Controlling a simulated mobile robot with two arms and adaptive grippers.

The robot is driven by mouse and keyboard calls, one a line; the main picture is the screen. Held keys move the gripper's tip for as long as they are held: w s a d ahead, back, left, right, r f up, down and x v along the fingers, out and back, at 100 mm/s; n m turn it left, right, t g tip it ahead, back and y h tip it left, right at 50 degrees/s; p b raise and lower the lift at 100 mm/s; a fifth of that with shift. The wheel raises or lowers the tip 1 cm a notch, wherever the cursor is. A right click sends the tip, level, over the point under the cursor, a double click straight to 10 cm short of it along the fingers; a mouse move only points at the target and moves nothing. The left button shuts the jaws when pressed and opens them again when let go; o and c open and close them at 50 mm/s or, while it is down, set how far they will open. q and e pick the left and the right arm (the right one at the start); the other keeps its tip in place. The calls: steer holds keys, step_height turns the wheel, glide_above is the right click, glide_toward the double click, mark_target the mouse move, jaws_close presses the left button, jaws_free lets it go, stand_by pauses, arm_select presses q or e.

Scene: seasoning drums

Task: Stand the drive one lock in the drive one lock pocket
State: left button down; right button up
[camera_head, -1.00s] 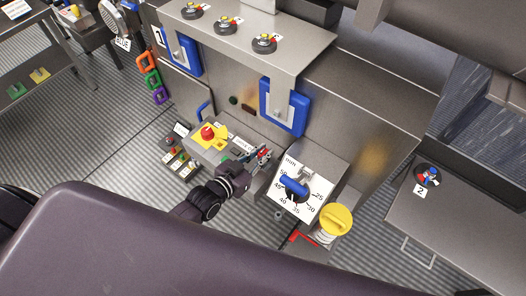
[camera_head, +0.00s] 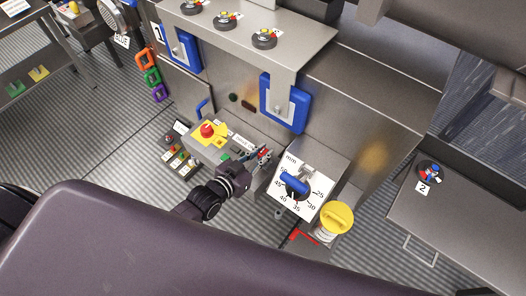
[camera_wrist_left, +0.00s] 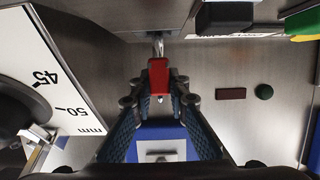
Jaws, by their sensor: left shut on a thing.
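My left gripper (camera_head: 264,156) is in front of the steel cabinet, between the yellow plate with the red button and the white dial. In the left wrist view, its two blue-lined fingers (camera_wrist_left: 160,108) are shut on a small red lock (camera_wrist_left: 158,75), held at the fingertips. The lock's metal shackle points to the top of that picture. In the head view the lock is too small and covered to make out well. I cannot tell which place is the drive one lock pocket. My right gripper is not in view.
The white dial (camera_head: 312,202) with a blue handle stands close right of the gripper. A blue-framed plate (camera_head: 265,100) is on the cabinet above.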

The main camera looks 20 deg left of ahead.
arm_select(q)
steer(key=shift+f+b, duration=0.75)
steer(key=shift+f, duration=0.35)
steer(key=c, duration=1.8)
jaws_free()
steer(key=v, duration=1.2)
steer(key=shift+r, duration=0.1)
